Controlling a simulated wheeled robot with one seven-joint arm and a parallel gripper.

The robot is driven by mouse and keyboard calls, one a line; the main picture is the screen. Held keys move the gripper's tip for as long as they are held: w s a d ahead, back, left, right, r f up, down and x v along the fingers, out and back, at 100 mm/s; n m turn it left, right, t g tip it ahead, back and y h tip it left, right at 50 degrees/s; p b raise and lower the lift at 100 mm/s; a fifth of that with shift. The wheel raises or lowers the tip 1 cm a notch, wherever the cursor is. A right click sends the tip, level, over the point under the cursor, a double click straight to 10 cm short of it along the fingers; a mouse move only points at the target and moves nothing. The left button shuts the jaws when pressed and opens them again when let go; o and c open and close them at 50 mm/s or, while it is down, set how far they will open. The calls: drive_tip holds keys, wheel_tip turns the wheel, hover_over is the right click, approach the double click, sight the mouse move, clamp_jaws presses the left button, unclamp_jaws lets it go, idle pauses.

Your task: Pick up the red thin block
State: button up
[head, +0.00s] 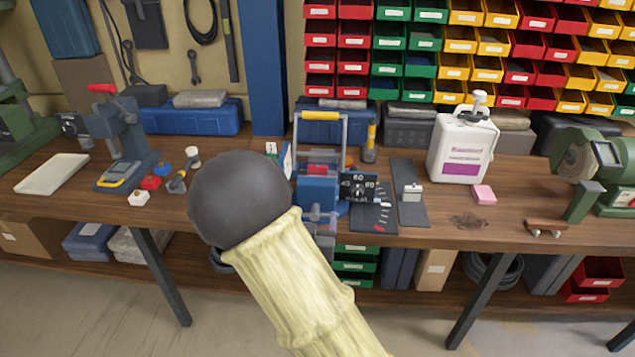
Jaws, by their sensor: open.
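A small red block (151,182) lies on the wooden bench at the left, among several small coloured pieces; it looks low, but its exact shape is too small to tell. Another red patch (318,168) shows inside the blue-framed device at the centre, and I cannot tell whether it is a loose block. My arm rises from the bottom centre in a pale yellow sleeve and ends in view at a dark round joint, right of the small pieces. My gripper's fingers do not show; they may be hidden behind this joint.
A blue piece (164,169) and a white piece (138,198) lie close to the red block. A press (120,140) stands behind them, and a white tray (52,173) lies farther left. A blue device (318,195), white jug (462,147) and pink block (484,194) stand rightward.

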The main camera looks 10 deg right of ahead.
drive_tip(key=shift+a+r+t, duration=0.2)
drive_tip(key=shift+r+t, duration=0.05)
drive_tip(key=shift+t, duration=0.25)
drive_tip(key=p, duration=0.2)
approach(317, 170)
drive_tip(key=x, duration=0.3)
drive_tip(key=shift+w+d+f, duration=0.15)
drive_tip(key=x, duration=0.1)
drive_tip(key=p+x, duration=0.1)
drive_tip(key=x, duration=0.2)
drive_tip(key=shift+w+r+p, duration=0.3)
drive_tip(key=shift+p, duration=0.1)
drive_tip(key=shift+w+d+f, duration=0.1)
drive_tip(key=shift+w+d, duration=0.05)
drive_tip(key=shift+w, duration=0.15)
